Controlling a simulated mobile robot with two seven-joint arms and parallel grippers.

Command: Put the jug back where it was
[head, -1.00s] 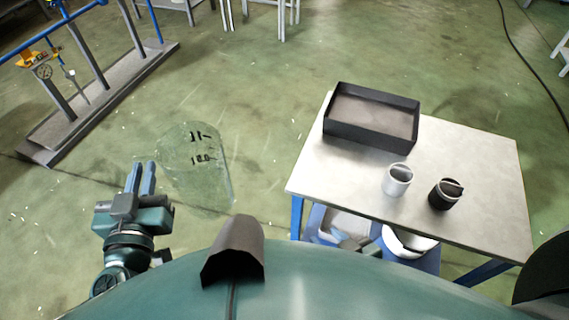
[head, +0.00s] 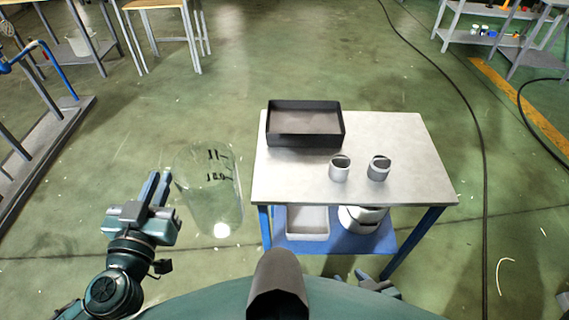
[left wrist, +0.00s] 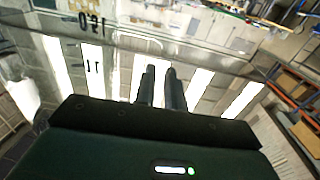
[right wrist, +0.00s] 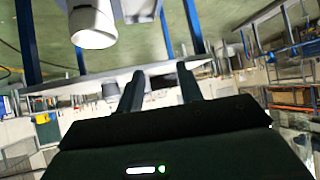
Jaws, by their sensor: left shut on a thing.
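The jug (head: 212,185) is clear, with dark volume marks near its top. In the head view it hangs over the green floor, left of the table (head: 400,135). My left gripper (head: 158,183) is shut on the jug's left side; its fingers (left wrist: 160,85) also show in the left wrist view, against the clear wall (left wrist: 60,45). My right gripper (right wrist: 158,88) is open, with nothing between its fingers. In the head view it is low by the table's near side, mostly hidden by my body.
On the table are a black tray (head: 272,139) at the back left and two small cups (head: 340,170) (head: 378,169). A blue lower shelf holds a white bin (head: 305,225) and a round white device (head: 362,218). Clear floor lies left of the table.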

